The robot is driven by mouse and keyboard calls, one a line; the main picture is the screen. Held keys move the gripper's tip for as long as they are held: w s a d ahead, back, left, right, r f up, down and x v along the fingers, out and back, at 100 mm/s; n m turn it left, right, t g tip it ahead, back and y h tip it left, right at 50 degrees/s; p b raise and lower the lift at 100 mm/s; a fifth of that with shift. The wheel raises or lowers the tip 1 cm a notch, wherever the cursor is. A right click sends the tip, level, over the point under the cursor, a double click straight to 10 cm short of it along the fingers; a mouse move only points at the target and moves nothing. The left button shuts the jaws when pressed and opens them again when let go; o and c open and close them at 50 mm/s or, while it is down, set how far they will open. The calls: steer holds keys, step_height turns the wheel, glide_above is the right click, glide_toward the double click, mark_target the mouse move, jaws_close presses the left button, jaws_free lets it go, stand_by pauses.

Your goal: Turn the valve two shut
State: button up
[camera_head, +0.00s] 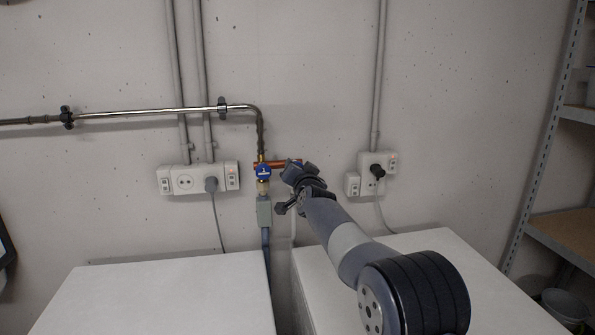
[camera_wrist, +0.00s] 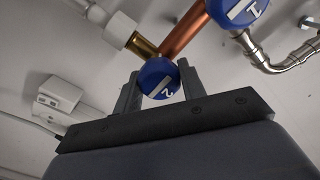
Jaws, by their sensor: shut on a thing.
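Valve two is a round blue knob (camera_wrist: 159,79) with a white bar and a "2" on it, in the wrist view. My gripper (camera_wrist: 160,88) has a finger on each side of this knob and is shut on it. In the head view my gripper (camera_head: 292,172) reaches the right end of the copper pipe and hides most of valve two. Valve one, a like blue knob (camera_head: 263,170), sits to its left on the same pipe. It also shows at the upper right of the wrist view (camera_wrist: 245,12), marked "1".
Two white machine tops (camera_head: 165,295) stand below the valves, with a narrow gap between them. Sockets with plugs are on the wall left (camera_head: 185,180) and right (camera_head: 367,162) of the valves. A metal shelf (camera_head: 545,140) stands at the far right.

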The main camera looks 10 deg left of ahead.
steer(key=o, duration=1)
steer(key=shift+c, duration=0.2)
steer(key=b+v, duration=0.5)
steer(key=v, duration=0.6)
steer(key=shift+w+a, duration=0.1)
steer(key=shift+w, duration=0.1)
steer(key=shift+p+x, duration=2.5)
steer(key=shift+x, duration=2.8)
